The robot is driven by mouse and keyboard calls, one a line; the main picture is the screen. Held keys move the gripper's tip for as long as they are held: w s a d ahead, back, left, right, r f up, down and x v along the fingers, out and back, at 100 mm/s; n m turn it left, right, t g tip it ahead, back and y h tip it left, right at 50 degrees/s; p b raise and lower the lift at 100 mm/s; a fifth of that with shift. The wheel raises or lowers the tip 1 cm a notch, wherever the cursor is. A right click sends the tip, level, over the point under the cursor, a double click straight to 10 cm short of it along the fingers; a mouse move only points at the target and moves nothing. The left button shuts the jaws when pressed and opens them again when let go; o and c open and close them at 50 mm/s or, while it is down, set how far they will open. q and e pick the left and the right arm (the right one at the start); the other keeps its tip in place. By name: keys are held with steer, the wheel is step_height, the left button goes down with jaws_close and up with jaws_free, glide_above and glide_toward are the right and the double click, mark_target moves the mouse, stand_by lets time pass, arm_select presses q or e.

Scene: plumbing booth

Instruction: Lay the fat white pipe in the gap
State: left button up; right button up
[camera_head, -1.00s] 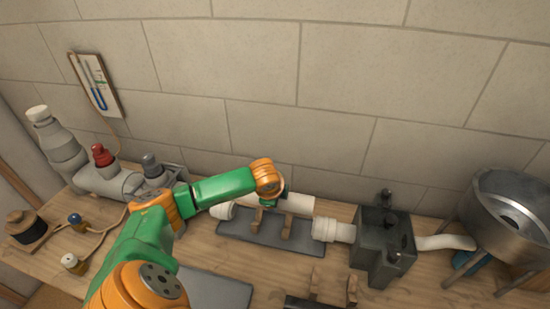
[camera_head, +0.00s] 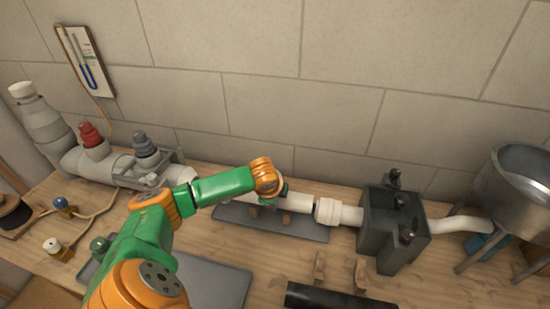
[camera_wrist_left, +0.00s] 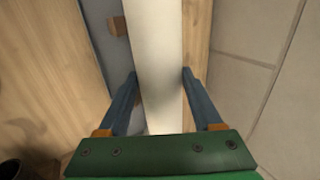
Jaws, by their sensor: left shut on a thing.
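The fat white pipe (camera_head: 298,200) shows at its right part in the head view, in line with the white coupling (camera_head: 328,211) and reaching up to it. I cannot tell whether they touch. Its left part is hidden behind my green and orange left arm. In the left wrist view the pipe (camera_wrist_left: 161,50) runs between the two blue fingers of my left gripper (camera_wrist_left: 160,74), which is shut on it. Below the pipe are a grey plate (camera_head: 312,229) and wooden cradles (camera_head: 286,217). My right gripper is out of view.
A dark grey box (camera_head: 393,225) with a white outlet pipe stands right of the coupling, with a metal basin (camera_head: 520,185) beyond. Grey pipework with a red cap (camera_head: 90,134) stands left. A black pipe (camera_head: 325,298) and wooden supports (camera_head: 360,272) are in front. The wall is close behind.

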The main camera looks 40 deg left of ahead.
arm_select(q)
steer(key=shift+f, duration=0.55)
steer(key=o, duration=1.5)
steer(key=shift+r, duration=0.1)
steer(key=v, duration=0.7)
steer(key=shift+s, duration=0.15)
